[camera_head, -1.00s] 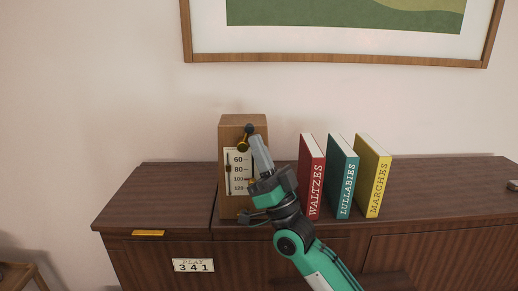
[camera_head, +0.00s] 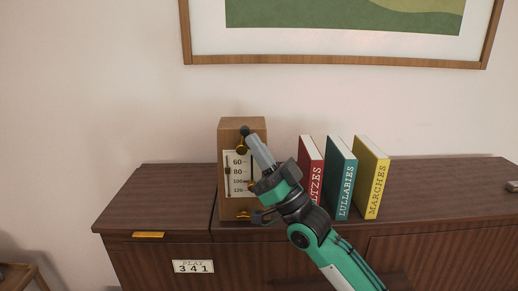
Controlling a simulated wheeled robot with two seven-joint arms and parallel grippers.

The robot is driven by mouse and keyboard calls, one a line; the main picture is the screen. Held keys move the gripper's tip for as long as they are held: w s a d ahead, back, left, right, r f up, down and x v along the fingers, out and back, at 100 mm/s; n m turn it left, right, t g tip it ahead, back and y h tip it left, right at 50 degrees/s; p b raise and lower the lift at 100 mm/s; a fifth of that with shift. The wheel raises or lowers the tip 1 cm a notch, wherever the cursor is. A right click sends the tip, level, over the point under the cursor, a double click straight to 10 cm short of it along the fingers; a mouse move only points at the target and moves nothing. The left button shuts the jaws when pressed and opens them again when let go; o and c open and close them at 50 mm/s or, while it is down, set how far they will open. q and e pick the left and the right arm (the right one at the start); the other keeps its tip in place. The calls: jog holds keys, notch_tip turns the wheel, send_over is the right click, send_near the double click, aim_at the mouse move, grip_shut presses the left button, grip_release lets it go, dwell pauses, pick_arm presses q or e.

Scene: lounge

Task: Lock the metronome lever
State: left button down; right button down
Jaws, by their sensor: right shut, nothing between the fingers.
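The metronome (camera_head: 231,137) is a brown wooden box standing upright on the cabinet, with a white number scale (camera_head: 239,164) on its front. Its lever (camera_head: 243,143), brass with a dark round knob, is near the top of the front face. My right gripper (camera_head: 249,140) is shut and empty, with its grey fingertips right at the lever; I cannot tell whether they touch it. The gripper and wrist hide the right side of the scale and the lower right of the metronome front. My left gripper is not in view.
Red (camera_head: 311,158), teal (camera_head: 341,178) and yellow (camera_head: 371,178) books stand right of the metronome, the red one partly behind my wrist. The dark wooden cabinet (camera_head: 440,180) has free top space at left and right. A number card (camera_head: 193,266) is on its front.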

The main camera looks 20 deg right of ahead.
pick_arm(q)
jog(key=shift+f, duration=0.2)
pick_arm(e)
jog(key=shift+w+a+r, duration=0.1)
jog(key=shift+a+r, duration=0.2)
jog(key=shift+r, duration=0.05)
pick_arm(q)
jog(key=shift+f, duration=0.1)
pick_arm(e)
jog(key=shift+a+r, duration=0.1)
jog(key=shift+r, duration=0.1)
